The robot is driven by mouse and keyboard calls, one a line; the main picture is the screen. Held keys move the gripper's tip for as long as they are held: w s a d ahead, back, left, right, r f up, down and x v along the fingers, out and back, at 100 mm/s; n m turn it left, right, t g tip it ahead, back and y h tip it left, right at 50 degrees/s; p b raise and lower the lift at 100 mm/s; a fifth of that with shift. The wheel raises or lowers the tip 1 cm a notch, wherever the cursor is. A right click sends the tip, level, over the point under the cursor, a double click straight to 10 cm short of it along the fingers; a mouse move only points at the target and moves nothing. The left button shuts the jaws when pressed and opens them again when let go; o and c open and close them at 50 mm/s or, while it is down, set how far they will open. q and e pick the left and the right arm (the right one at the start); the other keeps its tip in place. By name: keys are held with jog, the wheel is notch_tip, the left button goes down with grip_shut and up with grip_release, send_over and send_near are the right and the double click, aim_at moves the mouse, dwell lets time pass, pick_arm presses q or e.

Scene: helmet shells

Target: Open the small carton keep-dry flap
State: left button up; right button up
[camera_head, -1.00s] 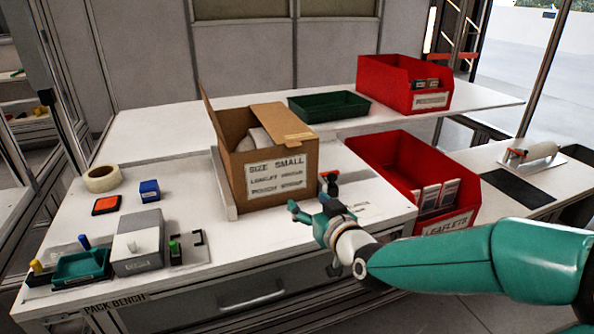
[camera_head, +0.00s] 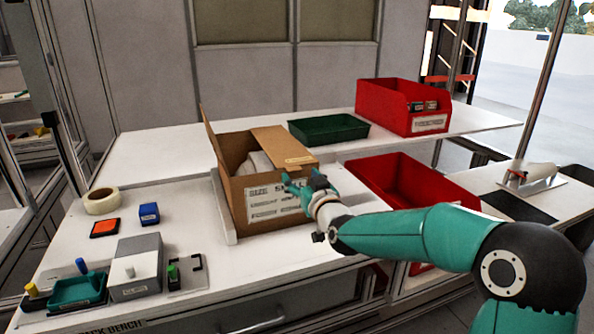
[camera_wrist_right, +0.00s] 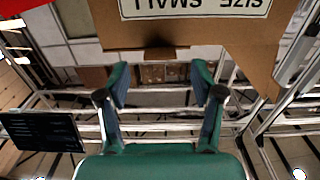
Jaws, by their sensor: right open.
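The small brown carton (camera_head: 238,200) stands on the pack bench, its "SIZE SMALL" label facing front and partly hidden by my right gripper (camera_head: 305,184). One flap (camera_head: 215,150) stands up at its left. Another flap (camera_head: 285,142), with a pale tag, slants over the right of the opening; grey material shows inside. In the right wrist view the carton (camera_wrist_right: 215,28) appears upside down, with a small brown tab (camera_wrist_right: 153,53) at its edge. My right gripper (camera_wrist_right: 160,78) is open and empty there, its fingertips either side of the tab's line. Contact cannot be told. My left gripper is out of view.
Red bins (camera_head: 378,98) and (camera_head: 375,170) stand behind and right of the carton. A green tray (camera_head: 329,128) lies behind it. A tape roll (camera_head: 101,201), a blue box (camera_head: 149,213) and a grey box (camera_head: 136,262) are at left.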

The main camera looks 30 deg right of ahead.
jog(key=x, duration=0.3)
jog(key=shift+w, duration=0.15)
grip_shut()
dwell(0.3)
